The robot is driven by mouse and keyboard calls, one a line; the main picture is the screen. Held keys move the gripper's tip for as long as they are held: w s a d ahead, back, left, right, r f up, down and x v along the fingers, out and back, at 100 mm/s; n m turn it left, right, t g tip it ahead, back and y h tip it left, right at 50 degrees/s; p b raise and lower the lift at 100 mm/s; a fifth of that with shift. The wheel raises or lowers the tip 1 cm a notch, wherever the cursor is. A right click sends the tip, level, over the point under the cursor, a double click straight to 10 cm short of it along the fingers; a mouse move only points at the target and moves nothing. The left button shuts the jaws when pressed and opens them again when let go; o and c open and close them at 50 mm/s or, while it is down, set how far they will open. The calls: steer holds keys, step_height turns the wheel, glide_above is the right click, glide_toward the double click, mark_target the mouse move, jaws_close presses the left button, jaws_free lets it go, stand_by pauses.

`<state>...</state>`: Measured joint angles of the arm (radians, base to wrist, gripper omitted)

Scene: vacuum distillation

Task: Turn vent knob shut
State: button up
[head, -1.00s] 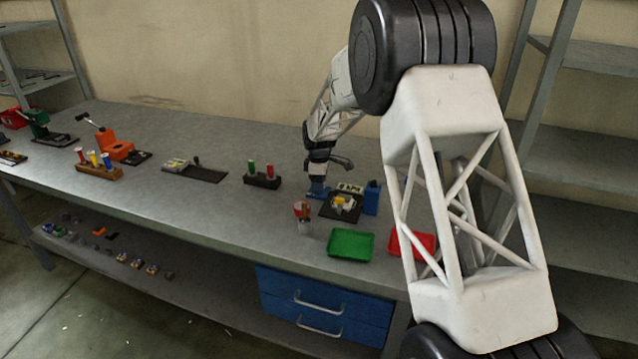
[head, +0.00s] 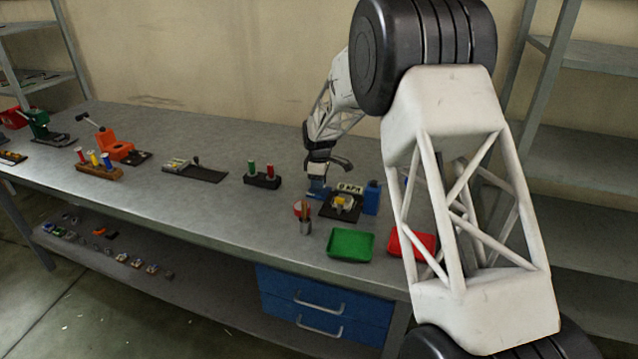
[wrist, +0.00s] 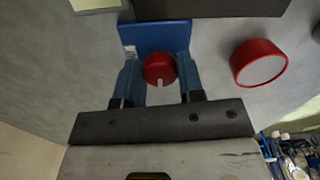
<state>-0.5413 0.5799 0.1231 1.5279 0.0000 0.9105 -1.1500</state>
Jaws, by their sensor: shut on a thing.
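The vent knob (wrist: 160,68) is a red round knob with a pale mark on its face, on a blue base (wrist: 134,33) in the wrist view. The mark points toward the bottom of the picture. My gripper (wrist: 156,72) is shut on the knob, with one blue finger on each side of it. In the head view my gripper (head: 318,187) is low at the bench, left of a black base (head: 337,213) with a yellow part. The knob itself is hidden there.
A second red round piece (wrist: 259,63) lies close to the right of the knob in the wrist view.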

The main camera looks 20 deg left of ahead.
steer(key=m, duration=0.4)
steer(key=shift+m, duration=0.3)
steer(key=m, duration=0.4)
steer(key=shift+s, duration=0.1)
steer(key=m, duration=0.4)
steer(key=shift+a+m, duration=0.1)
steer(key=shift+m, duration=2.2)
steer(key=o, duration=0.9)
steer(key=shift+r, duration=0.15)
